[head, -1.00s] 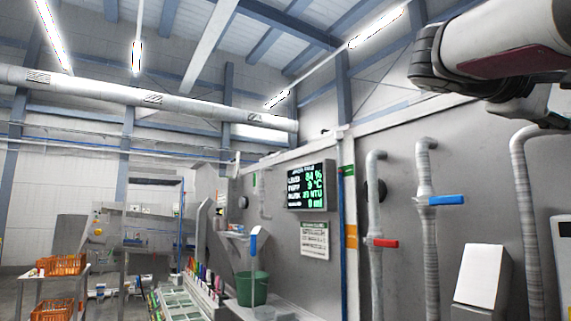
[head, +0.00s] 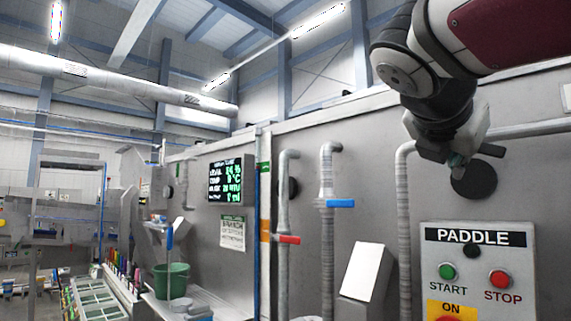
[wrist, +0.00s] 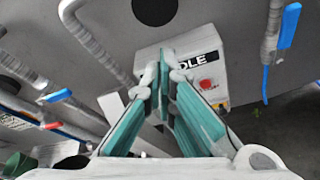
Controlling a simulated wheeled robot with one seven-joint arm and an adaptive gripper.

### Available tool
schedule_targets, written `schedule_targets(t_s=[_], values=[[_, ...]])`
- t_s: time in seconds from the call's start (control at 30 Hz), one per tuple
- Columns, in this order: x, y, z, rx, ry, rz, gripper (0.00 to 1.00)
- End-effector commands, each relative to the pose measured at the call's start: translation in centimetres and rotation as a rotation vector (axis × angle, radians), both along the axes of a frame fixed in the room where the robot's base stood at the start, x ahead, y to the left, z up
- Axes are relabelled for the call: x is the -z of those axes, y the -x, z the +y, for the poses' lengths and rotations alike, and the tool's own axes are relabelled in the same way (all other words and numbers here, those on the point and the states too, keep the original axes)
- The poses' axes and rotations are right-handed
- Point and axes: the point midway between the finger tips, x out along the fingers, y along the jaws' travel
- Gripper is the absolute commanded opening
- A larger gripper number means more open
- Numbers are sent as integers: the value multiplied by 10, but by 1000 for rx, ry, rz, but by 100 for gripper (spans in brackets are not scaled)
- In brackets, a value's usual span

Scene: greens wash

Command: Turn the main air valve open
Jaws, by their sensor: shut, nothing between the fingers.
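Several valve levers show, and I cannot read which one is the main air valve. In the head view a blue lever (head: 340,203) sticks out sideways from a grey vertical pipe, and a red lever (head: 289,240) sits on the pipe to its left. The wrist view shows these blue (wrist: 56,96) and red (wrist: 52,126) levers at left. At its right another blue lever (wrist: 289,25) lies along a pipe with a blue line below. My gripper (head: 456,160) is shut and empty, in front of the wall above the paddle panel; its green fingers (wrist: 165,62) meet in the wrist view.
The PADDLE panel (head: 474,238) has green START and red STOP buttons. A white sloped box (head: 366,271) stands left of it. A lit display (head: 225,180) and a green bucket (head: 171,280) are farther left. A bent grey pipe (head: 404,210) runs near my gripper.

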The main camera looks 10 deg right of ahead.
Motion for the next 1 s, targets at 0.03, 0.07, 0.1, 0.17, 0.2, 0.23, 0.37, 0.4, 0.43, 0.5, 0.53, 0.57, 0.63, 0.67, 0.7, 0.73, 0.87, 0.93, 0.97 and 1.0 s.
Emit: schedule_targets(t_s=[0.03,0.07,0.1,0.17,0.2,0.23,0.37,0.4,0.43,0.5,0.53,0.57,0.63,0.67,0.7,0.73,0.87,0.93,0.97,1.0], values=[[1,0,3,-19,13,17,0],[2,-1,5,-27,20,23,0],[2,-2,5,-34,26,30,0],[4,-5,3,-36,28,34,0],[5,-7,1,-36,28,36,0],[6,-9,-2,-34,27,36,0],[13,-24,-16,-34,27,36,0],[15,-29,-22,-32,27,35,0],[17,-33,-26,-32,27,35,0],[22,-42,-35,-32,27,35,0],[23,-46,-39,-32,28,35,0],[25,-50,-44,-31,27,36,0],[29,-60,-53,-32,28,35,0],[31,-63,-57,-31,27,36,0],[33,-68,-61,-31,27,34,0],[35,-71,-65,-31,27,34,0],[9,-61,-66,-34,28,28,0],[3,-59,-68,-34,29,30,0],[1,-59,-68,-34,27,30,0],[-1,-58,-69,-34,27,30,0]])
